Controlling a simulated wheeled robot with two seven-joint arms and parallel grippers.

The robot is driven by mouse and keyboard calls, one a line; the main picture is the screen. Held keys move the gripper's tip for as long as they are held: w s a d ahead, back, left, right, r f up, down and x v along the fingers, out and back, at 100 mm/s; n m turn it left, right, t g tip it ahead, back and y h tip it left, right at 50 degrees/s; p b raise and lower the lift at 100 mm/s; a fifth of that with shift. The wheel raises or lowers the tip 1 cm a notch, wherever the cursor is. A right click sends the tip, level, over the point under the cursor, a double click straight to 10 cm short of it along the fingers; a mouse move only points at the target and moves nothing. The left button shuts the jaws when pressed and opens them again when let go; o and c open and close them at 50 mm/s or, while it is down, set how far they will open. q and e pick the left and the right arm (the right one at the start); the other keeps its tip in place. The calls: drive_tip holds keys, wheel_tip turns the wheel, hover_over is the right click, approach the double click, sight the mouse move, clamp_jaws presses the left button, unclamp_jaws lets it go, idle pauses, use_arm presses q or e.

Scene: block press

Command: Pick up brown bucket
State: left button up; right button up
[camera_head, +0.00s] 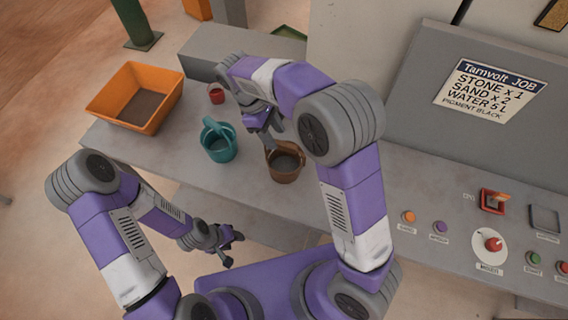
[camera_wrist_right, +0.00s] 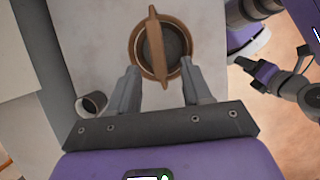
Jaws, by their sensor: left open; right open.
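The brown bucket (camera_head: 285,168) stands upright on the grey table, with grey material inside. In the right wrist view the brown bucket (camera_wrist_right: 138,50) shows from above, with its handle across the opening. My right gripper (camera_head: 268,132) is above and just behind the bucket in the head view. Its fingers (camera_wrist_right: 162,82) are open and point toward the near rim and handle end; contact cannot be told. My left gripper (camera_head: 232,246) is open and empty, low in front of the table edge.
A teal bucket (camera_head: 219,150) stands left of the brown one. An orange tray (camera_head: 150,123) and a small red cup (camera_head: 216,93) are farther back. A control panel with buttons and a red knob (camera_head: 493,244) is at the right.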

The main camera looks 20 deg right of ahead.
sight(287, 151)
drive_tip(key=shift+w+f, duration=0.25)
drive_tip(key=shift+f, duration=0.4)
drive_tip(key=x, duration=0.2)
drive_tip(key=b+x, duration=0.1)
drive_tip(key=x, duration=0.1)
drive_tip(key=s+d+b+x, duration=0.1)
drive_tip(key=x, duration=0.1)
drive_tip(key=shift+s+d, duration=0.1)
drive_tip(key=shift+d+f, duration=0.1)
drive_tip(key=shift+f, duration=0.25)
use_arm(q)
wheel_tip(287, 151, down, 3)
drive_tip(key=shift+w+d+r, duration=0.1)
drive_tip(key=shift+w+r, duration=0.05)
drive_tip(key=shift+r, duration=0.05)
use_arm(e)
drive_tip(key=shift+c, duration=0.3)
clamp_jaws()
